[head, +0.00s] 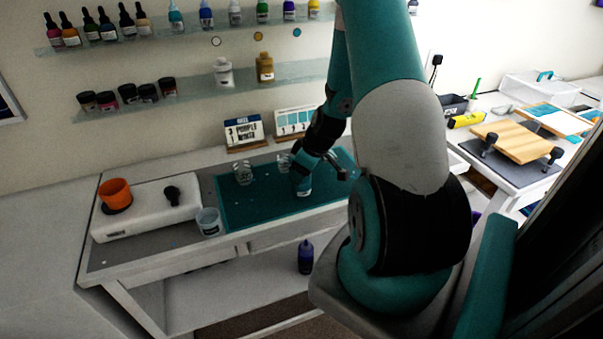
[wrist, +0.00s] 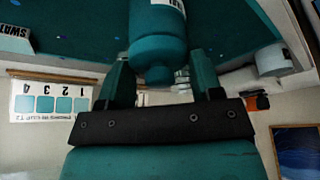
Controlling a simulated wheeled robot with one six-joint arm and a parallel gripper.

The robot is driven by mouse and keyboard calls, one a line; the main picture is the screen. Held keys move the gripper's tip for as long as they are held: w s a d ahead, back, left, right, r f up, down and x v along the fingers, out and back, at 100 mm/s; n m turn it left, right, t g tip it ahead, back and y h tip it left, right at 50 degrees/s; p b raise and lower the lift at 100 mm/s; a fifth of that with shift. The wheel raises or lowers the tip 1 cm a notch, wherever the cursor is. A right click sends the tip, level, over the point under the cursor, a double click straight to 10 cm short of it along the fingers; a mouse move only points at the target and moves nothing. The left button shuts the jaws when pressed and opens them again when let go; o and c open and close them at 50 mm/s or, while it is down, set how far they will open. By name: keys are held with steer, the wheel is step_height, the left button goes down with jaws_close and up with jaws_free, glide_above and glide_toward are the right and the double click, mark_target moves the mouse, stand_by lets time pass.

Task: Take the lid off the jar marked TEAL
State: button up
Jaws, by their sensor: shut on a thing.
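My gripper (head: 302,178) reaches down over the teal mat on the bench. In the wrist view my gripper (wrist: 158,68) is shut on a teal bottle (wrist: 157,38), which has a rounded end and a white label cut off by the picture edge. The label's words cannot be read. The bottle's lower part shows in the head view (head: 303,190), just above or on the mat; I cannot tell which. Several small jars with dark lids, one of them a dark jar (head: 168,87), stand on the lower shelf. Their labels are too small to read, so I cannot pick out the TEAL jar.
The teal mat (head: 240,211) carries clear cups (head: 243,173) near its back edge. Another clear cup (head: 209,221) stands at its left front. A white device (head: 148,214) with an orange pot (head: 115,192) is at left. Two cards (head: 244,131) stand behind the mat.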

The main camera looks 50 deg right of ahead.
steer(key=shift+r, duration=0.1)
step_height(320, 180, up, 20)
steer(key=b, duration=0.3)
